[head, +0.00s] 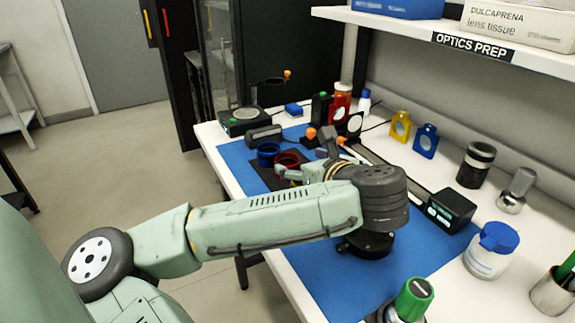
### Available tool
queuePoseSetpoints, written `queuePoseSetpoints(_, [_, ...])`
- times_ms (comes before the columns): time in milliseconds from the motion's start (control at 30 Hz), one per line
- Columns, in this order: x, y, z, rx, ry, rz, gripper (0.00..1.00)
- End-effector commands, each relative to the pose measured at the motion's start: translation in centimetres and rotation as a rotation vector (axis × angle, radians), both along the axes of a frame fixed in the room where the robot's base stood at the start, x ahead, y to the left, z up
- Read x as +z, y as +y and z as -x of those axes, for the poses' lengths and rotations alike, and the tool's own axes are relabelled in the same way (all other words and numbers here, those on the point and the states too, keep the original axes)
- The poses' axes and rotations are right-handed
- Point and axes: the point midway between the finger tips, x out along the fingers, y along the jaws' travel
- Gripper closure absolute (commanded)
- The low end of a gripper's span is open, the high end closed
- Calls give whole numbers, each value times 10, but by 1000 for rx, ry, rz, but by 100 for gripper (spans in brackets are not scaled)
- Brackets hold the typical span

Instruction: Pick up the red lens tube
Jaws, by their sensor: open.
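The red lens tube (287,158) appears as a short, dark red ring in the head view. It stands at a black pad on the blue mat, at the far left part of the bench. A similar blue ring (268,151) is close on its left. My gripper (284,174) is just in front of the red tube, small and partly merged with my arm. It is open and holds nothing that I can see. My forearm and wrist hide part of the mat. Whether a finger touches the tube cannot be told.
The blue mat (335,288) covers the white bench's front. Behind the rings stand a red bottle (341,101) and small optics parts. A black box (450,210), a blue-lidded jar (490,252) and a green-capped item (413,300) stand right. A shelf (400,25) overhangs the back.

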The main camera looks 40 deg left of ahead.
Motion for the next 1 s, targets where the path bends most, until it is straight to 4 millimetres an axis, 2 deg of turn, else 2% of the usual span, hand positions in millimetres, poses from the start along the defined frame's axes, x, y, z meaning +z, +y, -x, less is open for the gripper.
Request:
queuePoseSetpoints(300, [-15,39,-12,3,2,3,32])
queuePoseSetpoints(633, [-19,45,-15,0,0,1,32])
queuePoseSetpoints(1000, [-19,44,-15,1,0,1,57])
